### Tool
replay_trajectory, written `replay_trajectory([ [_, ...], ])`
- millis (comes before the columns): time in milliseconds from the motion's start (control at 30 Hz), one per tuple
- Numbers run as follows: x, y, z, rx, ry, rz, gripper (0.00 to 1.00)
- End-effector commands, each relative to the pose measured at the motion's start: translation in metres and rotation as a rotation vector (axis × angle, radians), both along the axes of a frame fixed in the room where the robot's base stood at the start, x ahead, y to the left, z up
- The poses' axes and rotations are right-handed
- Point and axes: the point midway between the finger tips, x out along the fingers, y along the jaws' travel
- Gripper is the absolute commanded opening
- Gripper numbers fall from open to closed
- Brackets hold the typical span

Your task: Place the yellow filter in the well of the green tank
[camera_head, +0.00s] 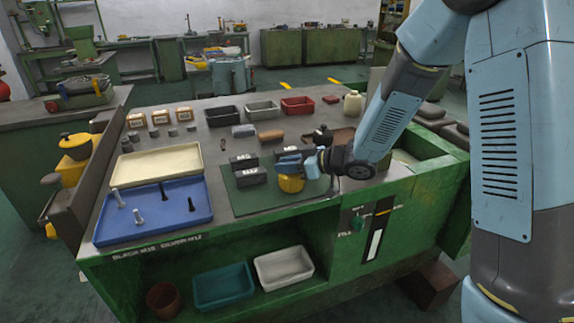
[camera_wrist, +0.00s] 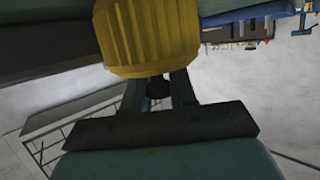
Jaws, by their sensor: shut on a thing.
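The yellow filter (camera_head: 291,184) is a ribbed yellow cylinder at the front of the dark green mat. My gripper (camera_head: 292,165) is shut on it from the right side. The filter fills the top middle of the wrist view (camera_wrist: 148,35), between the fingers (camera_wrist: 160,88). I cannot tell whether the filter touches the mat or is just above it. The green tank (camera_head: 447,165) appears as a green-walled open basin at the right end of the bench, right of the gripper. My forearm partly covers it, and its well is not clearly seen.
On the dark green mat (camera_head: 240,202) lie dark labelled blocks (camera_head: 250,176). A blue tray (camera_head: 185,222) with bolts and a cream tray (camera_head: 155,166) are on the left. Black, grey and red bins (camera_head: 297,106) stand at the back. A cream bottle (camera_head: 354,104) stands behind my arm.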

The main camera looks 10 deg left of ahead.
Motion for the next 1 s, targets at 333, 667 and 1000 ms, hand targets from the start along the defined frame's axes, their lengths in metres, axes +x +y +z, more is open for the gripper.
replay_trajectory([
  [333, 0.000, 0.000, -0.002, 0.000, 0.001, -0.001, 0.47],
  [667, 0.000, -0.001, 0.000, 0.000, 0.000, -0.001, 0.52],
  [1000, -0.009, -0.044, 0.017, 0.000, -0.002, -0.006, 0.52],
])
